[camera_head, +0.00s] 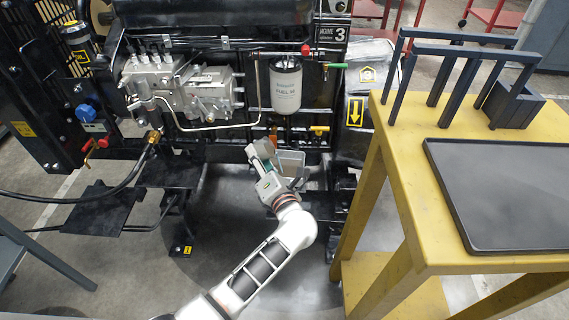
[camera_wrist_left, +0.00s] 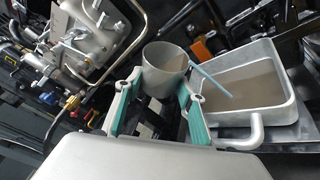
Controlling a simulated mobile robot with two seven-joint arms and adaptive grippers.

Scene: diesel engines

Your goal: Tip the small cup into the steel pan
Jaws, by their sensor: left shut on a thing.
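The small cup (camera_wrist_left: 163,75) is light grey and sits between the teal-padded fingers of my left gripper (camera_wrist_left: 156,112) in the left wrist view. The gripper is shut on it, and the head view shows the gripper (camera_head: 264,162) low in front of the engine. The steel pan (camera_wrist_left: 278,118) is a rectangular metal tray with brownish content, just right of the cup in the left wrist view. It also shows in the head view (camera_head: 291,163), partly behind my gripper. The cup and pan look apart. I cannot tell how far the cup is tilted. My right gripper is out of view.
A black engine with a white fuel filter (camera_head: 286,88) stands behind the pan. A thin blue-grey rod (camera_wrist_left: 212,82) shows between cup and pan. A yellow table (camera_head: 395,190) with a dark tray (camera_head: 500,190) and a dark rack (camera_head: 460,60) stands at right.

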